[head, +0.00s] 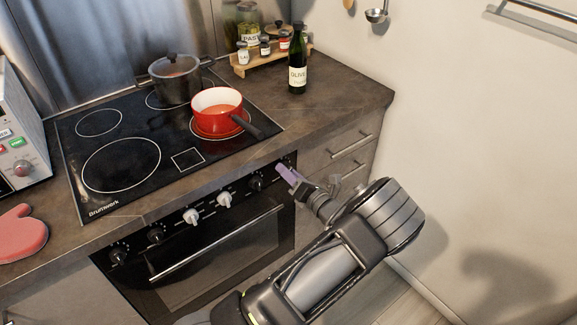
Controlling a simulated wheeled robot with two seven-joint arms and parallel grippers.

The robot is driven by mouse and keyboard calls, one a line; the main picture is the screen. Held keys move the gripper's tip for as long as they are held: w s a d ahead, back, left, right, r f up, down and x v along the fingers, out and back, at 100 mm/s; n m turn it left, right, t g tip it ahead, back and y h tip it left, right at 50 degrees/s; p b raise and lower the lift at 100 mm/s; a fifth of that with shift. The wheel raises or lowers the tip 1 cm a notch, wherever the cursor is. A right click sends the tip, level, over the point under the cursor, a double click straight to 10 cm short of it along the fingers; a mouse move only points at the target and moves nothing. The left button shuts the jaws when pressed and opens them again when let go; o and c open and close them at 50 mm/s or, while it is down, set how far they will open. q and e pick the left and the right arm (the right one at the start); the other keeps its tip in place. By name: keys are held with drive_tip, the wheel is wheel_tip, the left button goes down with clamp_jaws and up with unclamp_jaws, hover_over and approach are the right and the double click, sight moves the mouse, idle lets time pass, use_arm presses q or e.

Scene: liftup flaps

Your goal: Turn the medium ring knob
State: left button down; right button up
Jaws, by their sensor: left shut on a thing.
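A row of knobs runs along the black front panel of the oven. Black knobs (118,256) are at the left, two pale knobs (191,216) (224,199) are in the middle, and a black knob (256,181) is right of them. I cannot tell from the labels which is the medium ring knob. My left gripper (284,171), with lavender fingertips, is at the right end of the panel, shut on what appears to be the rightmost knob, which its fingers hide. My right gripper is not in view.
A black cooktop (122,165) holds a lidded grey pot (175,82) and a red pan (215,112) with its handle toward the front right. The oven handle (218,242) sticks out below the knobs. A dark bottle (298,65) stands on the counter. A wall bounds the right.

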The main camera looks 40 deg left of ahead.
use_arm(q)
drive_tip(key=shift+m, duration=0.5)
drive_tip(key=c, duration=1)
unclamp_jaws()
drive_tip(key=shift+d, duration=0.15)
drive_tip(key=v, duration=0.7)
drive_tip(key=shift+d, duration=0.3)
drive_tip(key=shift+s, duration=0.1)
